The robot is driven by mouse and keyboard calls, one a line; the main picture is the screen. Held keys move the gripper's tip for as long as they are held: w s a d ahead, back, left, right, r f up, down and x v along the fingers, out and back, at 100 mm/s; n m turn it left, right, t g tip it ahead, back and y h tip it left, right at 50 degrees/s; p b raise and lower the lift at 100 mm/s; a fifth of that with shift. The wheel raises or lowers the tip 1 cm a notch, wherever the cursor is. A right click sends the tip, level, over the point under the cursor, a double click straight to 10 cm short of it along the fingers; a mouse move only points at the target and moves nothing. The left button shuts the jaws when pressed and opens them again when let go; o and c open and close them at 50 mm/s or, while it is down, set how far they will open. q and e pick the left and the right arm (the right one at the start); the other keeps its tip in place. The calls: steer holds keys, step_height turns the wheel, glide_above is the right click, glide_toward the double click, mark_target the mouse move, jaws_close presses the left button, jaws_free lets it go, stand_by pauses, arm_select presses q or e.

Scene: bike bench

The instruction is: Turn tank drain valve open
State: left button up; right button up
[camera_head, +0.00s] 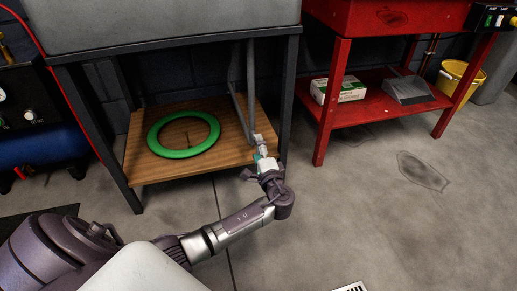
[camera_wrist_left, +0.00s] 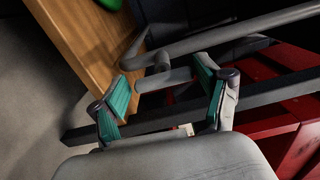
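The grey tank (camera_head: 160,22) stands on a dark metal frame, and grey drain pipes (camera_head: 250,75) run down from it. My left gripper (camera_head: 260,146) is at the low end of these pipes, by the right edge of the wooden shelf. In the left wrist view, a short grey valve handle (camera_wrist_left: 164,78) lies crosswise between the teal-padded fingers of my left gripper (camera_wrist_left: 163,76). The fingers are spread wide, one at each side of the handle, and do not look closed on it. In the head view the gripper mostly hides the handle. My right gripper is not in view.
A green ring (camera_head: 157,146) lies on the wooden shelf (camera_head: 150,171) under the tank. The frame leg (camera_head: 287,100) stands close right of my gripper. A red bench (camera_head: 328,135) with a box (camera_head: 345,91) is further right. The floor (camera_head: 370,210) in front is clear.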

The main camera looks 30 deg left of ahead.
arm_select(q)
steer(key=shift+o, duration=0.5)
steer(key=v, duration=0.7)
steer(key=shift+d, duration=0.2)
steer(key=shift+s, duration=0.15)
